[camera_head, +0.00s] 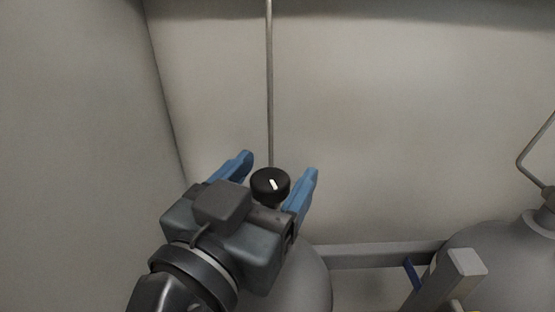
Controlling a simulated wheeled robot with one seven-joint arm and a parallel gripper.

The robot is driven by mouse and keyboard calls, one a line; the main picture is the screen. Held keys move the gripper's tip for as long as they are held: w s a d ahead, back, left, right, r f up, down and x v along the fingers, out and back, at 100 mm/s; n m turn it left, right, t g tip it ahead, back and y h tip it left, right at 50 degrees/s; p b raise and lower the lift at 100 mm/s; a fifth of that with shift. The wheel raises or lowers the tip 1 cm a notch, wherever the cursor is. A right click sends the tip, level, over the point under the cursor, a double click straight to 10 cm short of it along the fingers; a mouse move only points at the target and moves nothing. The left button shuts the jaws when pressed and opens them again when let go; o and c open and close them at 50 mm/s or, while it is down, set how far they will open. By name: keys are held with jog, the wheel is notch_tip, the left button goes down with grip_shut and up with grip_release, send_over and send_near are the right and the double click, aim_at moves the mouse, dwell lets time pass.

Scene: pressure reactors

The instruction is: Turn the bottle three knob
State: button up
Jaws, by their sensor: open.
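A round black knob (270,186) with a white mark on its top sits above a grey bottle (305,283). No number shows on this bottle, so I cannot tell which one it is. My gripper (277,172) is open, with one blue finger on each side of the knob. Gaps show between the fingers and the knob in this view; I cannot tell contact or exact depth. The gripper body hides the knob's lower part and most of the bottle.
A thin metal pipe (269,80) rises behind the knob along the back wall (400,110). A side wall (70,140) stands at the left. A second grey bottle (495,262) stands at the right, behind a pale post (465,263). A horizontal rail (375,255) runs between the bottles.

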jog(key=shift+x, duration=1.05)
jog(key=c, duration=1)
jog(key=shift+o, duration=0.2)
